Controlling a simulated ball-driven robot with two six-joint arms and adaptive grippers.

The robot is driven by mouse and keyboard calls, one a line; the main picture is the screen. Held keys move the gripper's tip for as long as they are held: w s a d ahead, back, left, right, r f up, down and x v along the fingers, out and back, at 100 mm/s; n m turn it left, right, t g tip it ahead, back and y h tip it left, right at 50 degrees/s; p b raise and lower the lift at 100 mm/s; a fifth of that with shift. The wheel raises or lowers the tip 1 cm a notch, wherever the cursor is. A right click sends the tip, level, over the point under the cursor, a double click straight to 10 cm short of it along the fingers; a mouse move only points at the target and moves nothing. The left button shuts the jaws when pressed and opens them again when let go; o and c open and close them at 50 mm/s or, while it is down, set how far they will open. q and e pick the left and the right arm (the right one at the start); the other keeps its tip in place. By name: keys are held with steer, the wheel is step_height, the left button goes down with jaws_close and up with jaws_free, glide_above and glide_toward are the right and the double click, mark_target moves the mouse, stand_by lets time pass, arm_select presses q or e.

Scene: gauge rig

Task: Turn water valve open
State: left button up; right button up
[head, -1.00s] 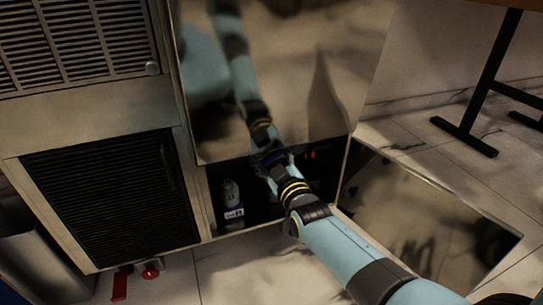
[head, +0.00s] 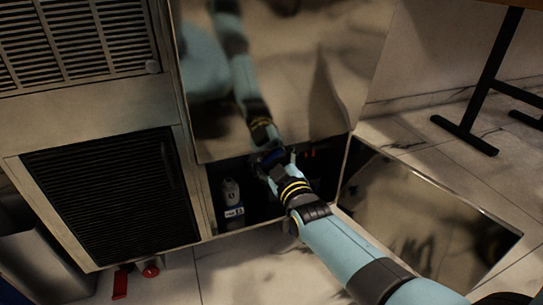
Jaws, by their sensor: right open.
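My right gripper (head: 272,158) is at the opening of a low, dark cabinet, just under the edge of a shiny metal panel. It is small and dark here, and its fingertips are hard to make out. I see nothing held in it. Small orange-red parts (head: 313,153) show faintly inside the cabinet, to the right of the gripper; I cannot tell whether they belong to the water valve. No valve handle can be made out clearly. My left gripper is not in view.
The open cabinet door (head: 425,220) reaches out at the right. A black vent grille (head: 112,195) is at the left. Red objects (head: 150,268) lie low at the left. A table leg (head: 485,85) stands at the right.

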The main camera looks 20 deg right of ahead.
steer(key=shift+r, duration=0.1)
steer(key=s, duration=0.8)
steer(key=shift+d, duration=0.1)
